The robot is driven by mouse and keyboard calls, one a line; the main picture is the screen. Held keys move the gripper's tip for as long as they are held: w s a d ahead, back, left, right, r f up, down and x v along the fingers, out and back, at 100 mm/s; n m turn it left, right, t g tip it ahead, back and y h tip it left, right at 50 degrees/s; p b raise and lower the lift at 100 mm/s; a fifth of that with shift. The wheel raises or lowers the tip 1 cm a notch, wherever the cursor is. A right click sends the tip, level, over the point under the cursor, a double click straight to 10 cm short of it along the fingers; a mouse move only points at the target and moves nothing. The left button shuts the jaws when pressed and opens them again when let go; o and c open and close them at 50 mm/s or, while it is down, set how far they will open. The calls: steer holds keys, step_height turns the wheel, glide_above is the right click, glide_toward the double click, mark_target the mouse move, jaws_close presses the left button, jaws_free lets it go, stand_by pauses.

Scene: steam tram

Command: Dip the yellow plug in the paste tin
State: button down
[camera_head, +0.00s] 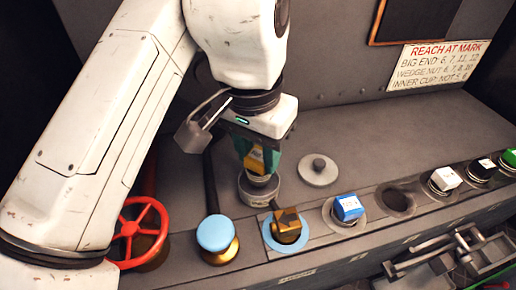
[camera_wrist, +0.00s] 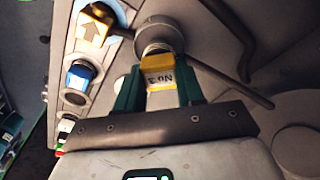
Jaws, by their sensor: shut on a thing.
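My gripper (camera_head: 258,163) has green fingers and is shut on the yellow plug (camera_head: 254,160). In the wrist view the yellow plug (camera_wrist: 160,70) shows a white label with dark print between the fingers (camera_wrist: 158,92). Its pale lower end points down at the mouth of a round grey tin (camera_head: 259,193), which I take for the paste tin. The tin also shows in the wrist view (camera_wrist: 146,30), partly behind the plug. The plug's lower end overlaps the tin's rim; I cannot tell whether it touches paste.
A grey lid with a knob (camera_head: 318,170) lies right of the tin. Along the front edge are a red wheel (camera_head: 139,232), a light blue knob (camera_head: 215,233), a brown-gold plug (camera_head: 287,225), a blue plug (camera_head: 348,207), an empty hole (camera_head: 398,197) and a white plug (camera_head: 445,179).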

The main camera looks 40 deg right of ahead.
mark_target(260, 154)
steer(key=shift+r+p, duration=1.35)
steer(key=shift+r, duration=1.6)
steer(key=shift+f, duration=0.1)
steer(key=shift+f+b, duration=2.3)
steer(key=shift+f, duration=1.15)
steer(key=shift+f, duration=0.15)
step_height(260, 154, up, 7)
steer(key=p, duration=0.5)
steer(key=shift+f, duration=0.15)
